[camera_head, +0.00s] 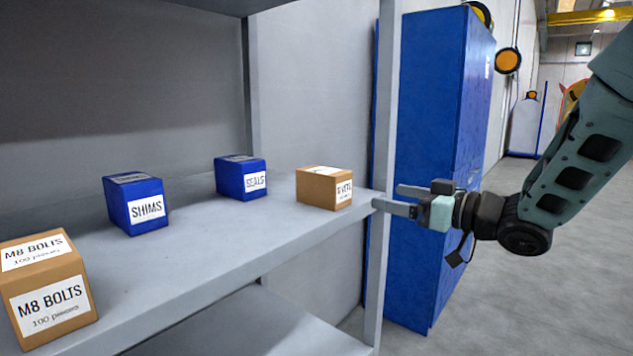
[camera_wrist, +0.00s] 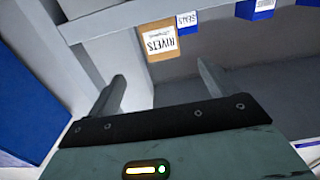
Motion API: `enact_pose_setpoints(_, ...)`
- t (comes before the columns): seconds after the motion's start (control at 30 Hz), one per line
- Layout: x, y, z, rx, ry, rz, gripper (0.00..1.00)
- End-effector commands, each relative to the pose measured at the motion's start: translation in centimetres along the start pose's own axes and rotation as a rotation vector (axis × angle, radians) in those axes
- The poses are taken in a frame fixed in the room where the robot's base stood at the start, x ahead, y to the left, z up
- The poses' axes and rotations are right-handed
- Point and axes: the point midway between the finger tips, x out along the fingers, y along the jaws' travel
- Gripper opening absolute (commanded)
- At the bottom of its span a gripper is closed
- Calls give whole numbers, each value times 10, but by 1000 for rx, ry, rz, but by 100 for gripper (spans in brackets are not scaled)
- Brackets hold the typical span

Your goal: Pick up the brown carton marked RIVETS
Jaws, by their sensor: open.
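The brown RIVETS carton (camera_head: 318,190) stands on the grey shelf (camera_head: 190,268) near its right end, its label only partly legible in the head view. In the wrist view the carton (camera_wrist: 161,40) shows its white RIVETS label beyond the fingers. My gripper (camera_head: 386,199) is open and empty, outside the shelf's right upright and to the right of the carton. In the wrist view the gripper (camera_wrist: 160,85) has its two fingers spread apart, with the carton ahead between their lines and not touched.
The shelf's grey upright (camera_head: 380,150) stands close by my fingers. A blue SEALS box (camera_head: 228,180), a blue SHIMS box (camera_head: 122,207) and a brown M8 BOLTS carton (camera_head: 75,265) stand further left. A tall blue cabinet (camera_head: 430,130) is behind my gripper.

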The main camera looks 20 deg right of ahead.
Motion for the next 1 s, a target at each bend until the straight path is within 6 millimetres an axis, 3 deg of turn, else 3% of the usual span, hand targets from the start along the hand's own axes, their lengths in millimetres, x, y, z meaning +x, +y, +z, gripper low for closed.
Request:
enact_pose_setpoints(0.5,98,-2,-4,1,3,-7,85)
enact_pose_setpoints(0.87,129,-3,-5,0,3,-6,85)
enact_pose_setpoints(1.0,150,-4,-7,1,1,-6,85)
